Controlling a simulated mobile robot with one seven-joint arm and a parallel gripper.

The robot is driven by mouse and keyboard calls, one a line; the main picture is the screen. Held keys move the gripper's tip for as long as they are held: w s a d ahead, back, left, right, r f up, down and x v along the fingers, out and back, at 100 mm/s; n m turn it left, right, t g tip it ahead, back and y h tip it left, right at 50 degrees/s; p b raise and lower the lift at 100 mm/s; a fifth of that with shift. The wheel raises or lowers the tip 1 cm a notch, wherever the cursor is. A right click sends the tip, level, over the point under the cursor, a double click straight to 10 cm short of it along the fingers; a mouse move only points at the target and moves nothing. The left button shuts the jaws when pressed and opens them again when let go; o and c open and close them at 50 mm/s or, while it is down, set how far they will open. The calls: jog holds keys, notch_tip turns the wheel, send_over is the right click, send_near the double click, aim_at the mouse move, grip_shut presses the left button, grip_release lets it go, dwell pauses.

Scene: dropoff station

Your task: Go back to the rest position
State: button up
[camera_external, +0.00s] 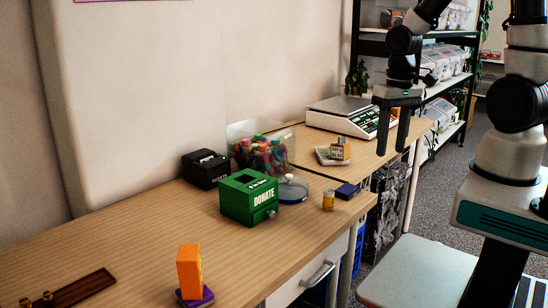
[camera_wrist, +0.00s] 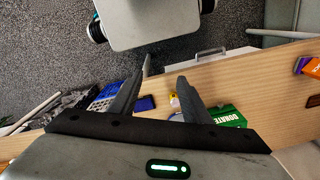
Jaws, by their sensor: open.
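My gripper (camera_external: 393,125) hangs from the arm at the upper right of the external view, with its two dark fingers pointing down and apart. It is open, and nothing shows between the fingers. It is above and in front of the table's far right part, near the scale. In the wrist view, my gripper (camera_wrist: 164,92) shows both fingers spread, with floor and the table edge beyond them. A green DONATE box (camera_external: 248,198) stands on the wooden table (camera_external: 120,240), left of the gripper and apart from it.
A scale (camera_external: 340,118), a bin of colourful items (camera_external: 258,155), a black box (camera_external: 205,168), a small yellow-labelled jar (camera_external: 328,201), a dark blue box (camera_external: 347,191) and an orange box (camera_external: 189,271) on a purple one stand on the tables. Shelves (camera_external: 455,90) stand behind.

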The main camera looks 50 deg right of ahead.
jog(key=s+a+r+m+g+y+p, duration=0.2)
jog(key=s+a+r+m+y, duration=0.15)
jog(key=s+a+r, duration=0.4)
jog(key=w+d+r+n+t+h+b, duration=0.4)
jog(key=w+d+r+n+t+b, duration=0.1)
jog(key=d+r+n+t+b, duration=0.25)
notch_tip(320, 180, up, 12)
jog(key=p, duration=1.2)
jog(key=shift+r+n, duration=0.2)
jog(key=shift+n, duration=0.1)
jog(key=shift+s+a, duration=0.1)
